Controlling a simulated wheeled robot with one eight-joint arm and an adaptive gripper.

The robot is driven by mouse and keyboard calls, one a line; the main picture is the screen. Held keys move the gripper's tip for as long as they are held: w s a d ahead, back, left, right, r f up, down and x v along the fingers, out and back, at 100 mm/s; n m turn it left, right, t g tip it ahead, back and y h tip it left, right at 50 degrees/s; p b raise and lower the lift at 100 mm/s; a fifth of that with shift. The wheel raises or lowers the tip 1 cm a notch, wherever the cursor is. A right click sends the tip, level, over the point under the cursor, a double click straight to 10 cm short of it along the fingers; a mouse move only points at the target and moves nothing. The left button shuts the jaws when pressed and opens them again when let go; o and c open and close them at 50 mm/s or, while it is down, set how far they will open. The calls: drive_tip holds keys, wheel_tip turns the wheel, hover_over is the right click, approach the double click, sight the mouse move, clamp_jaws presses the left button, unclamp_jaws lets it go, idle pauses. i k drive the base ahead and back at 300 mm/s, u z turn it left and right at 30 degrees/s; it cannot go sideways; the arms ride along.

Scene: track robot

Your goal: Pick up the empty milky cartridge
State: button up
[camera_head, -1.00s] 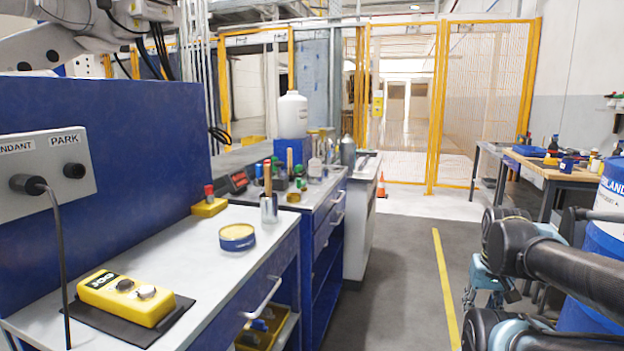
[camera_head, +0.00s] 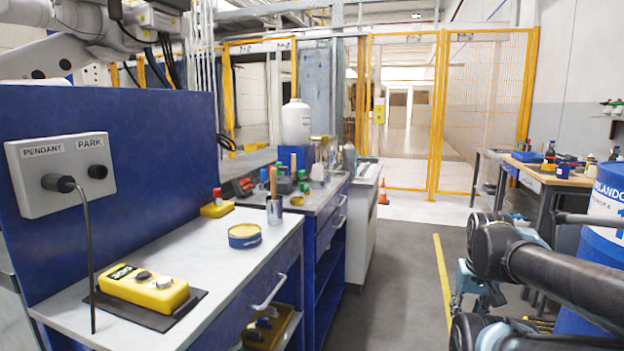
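I cannot make out the milky cartridge for certain. Several small bottles and cylinders stand on the middle bench, among them a pale translucent one (camera_head: 318,171) and a greyish one (camera_head: 349,158); they are too small to identify. My arm comes in from the right edge. What looks like my gripper (camera_head: 477,296) hangs low beside the yellow floor line, partly hidden by my arm, well apart from the benches. Its fingers are too unclear to tell open from shut.
The near bench (camera_head: 215,257) holds a yellow pendant (camera_head: 143,287), a round tin (camera_head: 244,236) and a metal cup (camera_head: 273,211). A white jug (camera_head: 296,123) stands behind. A blue drum (camera_head: 594,270) and a workbench (camera_head: 545,180) are at right. The aisle floor (camera_head: 395,270) is clear.

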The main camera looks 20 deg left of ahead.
sight(317, 169)
drive_tip(key=u, duration=0.3)
drive_tip(key=i, duration=0.95)
drive_tip(key=u, duration=0.25)
